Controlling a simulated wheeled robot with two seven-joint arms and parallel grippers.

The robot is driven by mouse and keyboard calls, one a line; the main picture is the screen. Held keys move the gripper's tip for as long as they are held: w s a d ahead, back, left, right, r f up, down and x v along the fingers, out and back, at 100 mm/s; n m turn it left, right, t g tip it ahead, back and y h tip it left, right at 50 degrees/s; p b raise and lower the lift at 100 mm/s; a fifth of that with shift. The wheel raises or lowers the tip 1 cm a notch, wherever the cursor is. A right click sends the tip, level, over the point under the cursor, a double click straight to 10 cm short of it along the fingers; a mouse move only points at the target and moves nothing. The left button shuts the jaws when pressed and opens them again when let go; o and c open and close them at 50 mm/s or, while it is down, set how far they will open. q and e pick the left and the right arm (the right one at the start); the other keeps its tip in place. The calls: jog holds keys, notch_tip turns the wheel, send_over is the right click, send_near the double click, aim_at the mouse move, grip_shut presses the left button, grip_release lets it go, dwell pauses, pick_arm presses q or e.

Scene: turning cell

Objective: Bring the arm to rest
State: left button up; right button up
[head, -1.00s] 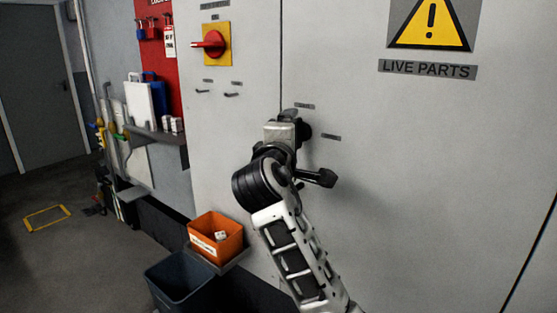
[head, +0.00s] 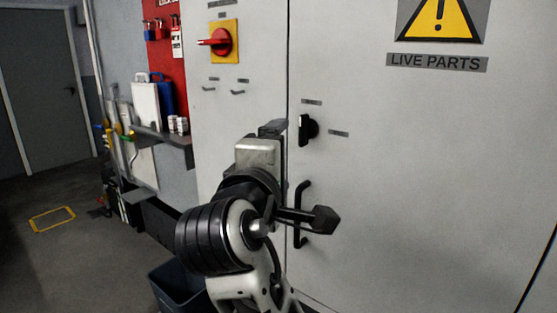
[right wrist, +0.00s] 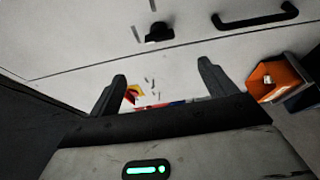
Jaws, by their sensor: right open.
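My right gripper (head: 273,128) is held in front of the grey cabinet (head: 400,190), left of the black knob (head: 308,129) and apart from it. In the right wrist view my right gripper (right wrist: 163,80) is open, with nothing between its two fingers. The knob (right wrist: 158,33) also shows there, beyond the fingertips. A black door handle (head: 301,215) is below the knob, beside my wrist in the head view. My left gripper is not in view.
A red rotary switch (head: 221,41) on a yellow plate is at upper left. A shelf (head: 165,140) juts out at left. A dark bin (head: 180,287) stands below. An orange bin (right wrist: 278,80) shows in the right wrist view. Open floor lies left.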

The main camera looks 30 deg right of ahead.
jog(key=w+a+f+n+y, duration=0.1)
jog(key=a+f+y, duration=0.15)
jog(key=f, duration=0.65)
jog(key=a+f+y, duration=0.2)
jog(key=f+y, duration=0.2)
jog(key=f, duration=0.5)
jog(key=w+a+f+n+y, duration=0.15)
jog(key=f+y, duration=0.25)
jog(key=f, duration=0.5)
jog(key=s+a+f+m+g+y, duration=0.2)
jog(key=s+f+m+y, duration=0.3)
jog(key=s+f, duration=1.2)
notch_tip(320, 180, down, 2)
jog(key=m, duration=0.4)
jog(key=shift+s+a+g, duration=0.15)
jog(key=shift+s+g, duration=0.15)
jog(key=shift+s, duration=0.1)
